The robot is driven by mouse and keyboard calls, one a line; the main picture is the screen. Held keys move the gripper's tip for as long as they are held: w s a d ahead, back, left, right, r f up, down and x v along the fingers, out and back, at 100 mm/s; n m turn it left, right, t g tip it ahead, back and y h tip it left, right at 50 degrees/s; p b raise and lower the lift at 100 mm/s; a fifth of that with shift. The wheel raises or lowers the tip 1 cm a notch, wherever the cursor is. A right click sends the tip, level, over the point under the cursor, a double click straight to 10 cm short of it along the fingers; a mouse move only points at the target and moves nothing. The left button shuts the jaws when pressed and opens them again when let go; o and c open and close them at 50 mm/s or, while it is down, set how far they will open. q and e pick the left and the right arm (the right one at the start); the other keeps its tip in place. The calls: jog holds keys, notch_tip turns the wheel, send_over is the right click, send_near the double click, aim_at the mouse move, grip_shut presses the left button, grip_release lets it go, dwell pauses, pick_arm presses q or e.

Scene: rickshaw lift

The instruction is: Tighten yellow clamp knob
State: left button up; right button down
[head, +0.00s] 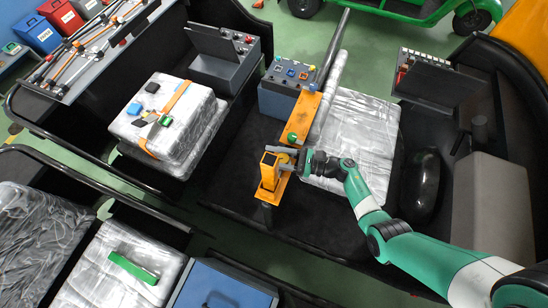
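A yellow-orange clamp (269,172) stands upright near the middle of the head view, on an orange bracket at the edge of a dark bed. My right gripper (284,159) is at the clamp's right side, its fingers pointing left at the upper part. I cannot tell whether the fingers hold a knob there, since they and the clamp cover it. An orange bar (303,120) with a green knob (293,137) lies just behind the gripper. My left gripper is not in view.
A grey pole (333,50) rises behind the orange bar. A blue-grey control box (278,101) stands behind the clamp, and a silver wrapped block (358,130) lies to the right. A strapped silver bundle (168,118) sits to the left. Dark bed floor (228,165) between is clear.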

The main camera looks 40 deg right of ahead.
jog(key=shift+a+n+g+y, duration=0.1)
jog(key=shift+n+g+y, duration=0.2)
jog(key=shift+y, duration=0.1)
jog(key=shift+c, duration=1.7)
grip_release()
jog(key=shift+s, duration=0.1)
jog(key=b+v, duration=0.1)
jog(key=v, duration=1)
jog(key=shift+s+d, duration=0.15)
jog(key=shift+d, duration=0.1)
